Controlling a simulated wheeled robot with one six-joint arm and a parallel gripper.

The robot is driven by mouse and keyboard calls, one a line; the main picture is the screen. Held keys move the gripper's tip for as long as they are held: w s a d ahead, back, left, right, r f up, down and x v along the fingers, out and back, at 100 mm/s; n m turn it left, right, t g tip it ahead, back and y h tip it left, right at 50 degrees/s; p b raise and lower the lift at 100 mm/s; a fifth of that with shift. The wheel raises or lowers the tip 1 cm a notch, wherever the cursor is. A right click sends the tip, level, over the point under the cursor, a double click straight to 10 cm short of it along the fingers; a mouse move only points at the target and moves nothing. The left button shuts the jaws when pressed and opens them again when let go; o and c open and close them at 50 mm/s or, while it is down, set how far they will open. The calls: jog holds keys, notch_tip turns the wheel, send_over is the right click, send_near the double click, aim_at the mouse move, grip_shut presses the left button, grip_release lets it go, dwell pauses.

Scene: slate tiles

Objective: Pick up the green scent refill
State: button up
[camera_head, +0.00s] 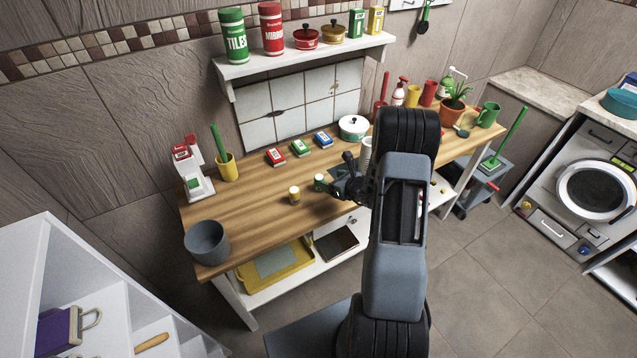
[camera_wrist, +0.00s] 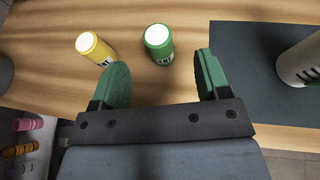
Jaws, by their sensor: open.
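The green scent refill (camera_wrist: 159,44) is a small green cylinder with a white top, standing on the wooden table. In the wrist view it lies ahead of my gripper (camera_wrist: 164,80), roughly in line with the gap between the two green-padded fingers. The fingers are apart with nothing between them. In the head view the green refill (camera_head: 320,183) shows just left of my gripper (camera_head: 338,187), which is partly hidden by my arm. A yellow refill (camera_wrist: 95,47) stands to its left; it also shows in the head view (camera_head: 294,195).
A dark mat (camera_wrist: 245,70) lies right of the green refill, with a pale cylindrical container (camera_wrist: 301,60) on it. A grey pot (camera_head: 207,243) stands at the table's left end.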

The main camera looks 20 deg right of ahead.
aim_at(321, 178)
jog(key=shift+p+x, duration=1)
jog(key=shift+x, duration=2.05)
jog(key=shift+s+a, duration=0.1)
jog(key=shift+a, duration=0.05)
jog(key=c, duration=1)
